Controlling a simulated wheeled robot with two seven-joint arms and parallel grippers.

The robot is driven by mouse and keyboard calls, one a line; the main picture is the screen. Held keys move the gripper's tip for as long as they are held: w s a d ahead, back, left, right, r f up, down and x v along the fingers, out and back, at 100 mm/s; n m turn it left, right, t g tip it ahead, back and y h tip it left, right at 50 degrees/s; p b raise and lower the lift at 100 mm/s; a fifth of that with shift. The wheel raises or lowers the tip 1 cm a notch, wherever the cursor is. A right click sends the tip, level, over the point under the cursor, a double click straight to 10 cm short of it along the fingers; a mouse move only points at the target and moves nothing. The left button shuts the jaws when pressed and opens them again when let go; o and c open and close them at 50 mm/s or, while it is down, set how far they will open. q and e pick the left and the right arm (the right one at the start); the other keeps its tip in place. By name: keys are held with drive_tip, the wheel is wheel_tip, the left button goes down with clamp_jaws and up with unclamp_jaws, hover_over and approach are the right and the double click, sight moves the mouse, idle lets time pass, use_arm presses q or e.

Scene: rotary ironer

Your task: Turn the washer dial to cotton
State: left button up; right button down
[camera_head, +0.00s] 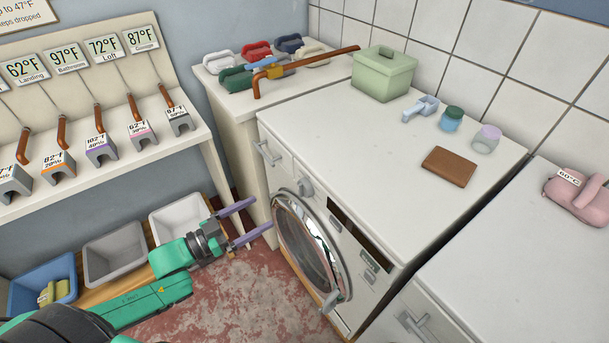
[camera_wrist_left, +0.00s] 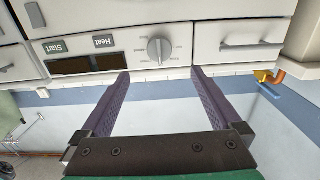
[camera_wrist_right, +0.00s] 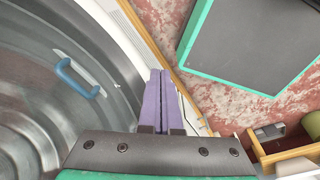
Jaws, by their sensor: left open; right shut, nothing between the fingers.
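The white washer (camera_head: 330,215) has a round glass door and a grey dial (camera_head: 305,188) at the upper left of its front. In the left wrist view the dial (camera_wrist_left: 160,50) appears upside down, its grip bar roughly upright in the picture; small marks around it are unreadable. My left gripper (camera_head: 262,214) is open with purple fingers, left of the dial in the head view. In its wrist view its fingertips (camera_wrist_left: 160,75) flank the dial's column in the picture, apparently short of it. My right gripper (camera_wrist_right: 160,73) is shut and empty; the head view does not show it.
Heat and Start buttons (camera_wrist_left: 103,41) and a dark display sit beside the dial. A drawer handle (camera_head: 268,153) is near the dial. The right wrist view shows a large round metal surface with a blue handle (camera_wrist_right: 80,78). A brown wallet (camera_head: 449,167) lies on the top.

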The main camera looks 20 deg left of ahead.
sight(299, 191)
use_arm(q)
drive_tip(key=x, duration=1.2)
drive_tip(key=shift+d+r, duration=0.1)
drive_tip(key=shift+w+d, duration=0.25)
drive_tip(key=c, duration=1.4)
use_arm(e)
drive_tip(key=shift+s+a, duration=0.25)
drive_tip(key=shift+s, duration=0.3)
drive_tip(key=shift+s+a, duration=0.2)
drive_tip(key=shift+s, duration=0.35)
